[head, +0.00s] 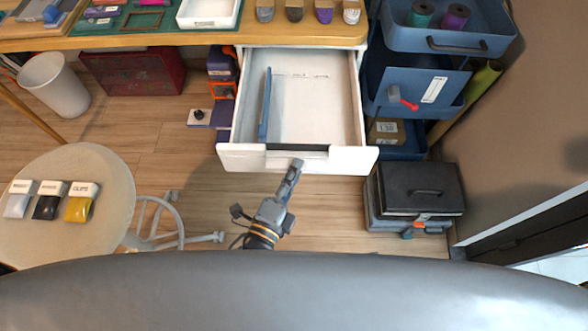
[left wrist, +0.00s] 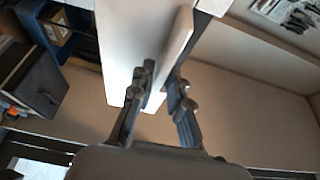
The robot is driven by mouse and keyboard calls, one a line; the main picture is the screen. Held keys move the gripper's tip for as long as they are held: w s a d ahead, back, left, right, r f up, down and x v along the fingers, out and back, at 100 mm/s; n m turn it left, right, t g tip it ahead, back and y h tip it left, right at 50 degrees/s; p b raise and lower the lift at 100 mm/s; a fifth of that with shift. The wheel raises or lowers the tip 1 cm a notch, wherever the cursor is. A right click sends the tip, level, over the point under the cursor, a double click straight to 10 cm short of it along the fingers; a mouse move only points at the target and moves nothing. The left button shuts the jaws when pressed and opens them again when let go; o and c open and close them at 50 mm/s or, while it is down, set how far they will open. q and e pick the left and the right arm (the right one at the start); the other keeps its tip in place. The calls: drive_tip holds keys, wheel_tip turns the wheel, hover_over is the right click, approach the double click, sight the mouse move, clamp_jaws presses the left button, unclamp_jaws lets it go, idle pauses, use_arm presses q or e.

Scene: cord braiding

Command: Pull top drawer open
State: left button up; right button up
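The white top drawer (head: 314,110) is pulled out from under the wooden desktop in the head view. Its front panel (head: 240,158) has a dark cutout in the middle of its top edge. My left gripper (head: 296,165) is at this cutout. In the left wrist view the fingers of my left gripper (left wrist: 162,88) lie on either side of the drawer's front panel (left wrist: 178,48) and appear closed on it. A blue flat item (head: 265,104) stands along the drawer's left inner side. My right gripper is not in view.
A blue shelf cart (head: 413,80) stands right of the drawer, with a black toolbox (head: 420,188) on the floor below. A round table (head: 95,170) with several pouches is at left. A white bin (head: 55,85) stands behind it.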

use_arm(q)
drive_tip(key=shift+o, duration=0.7)
drive_tip(key=v, duration=1.2)
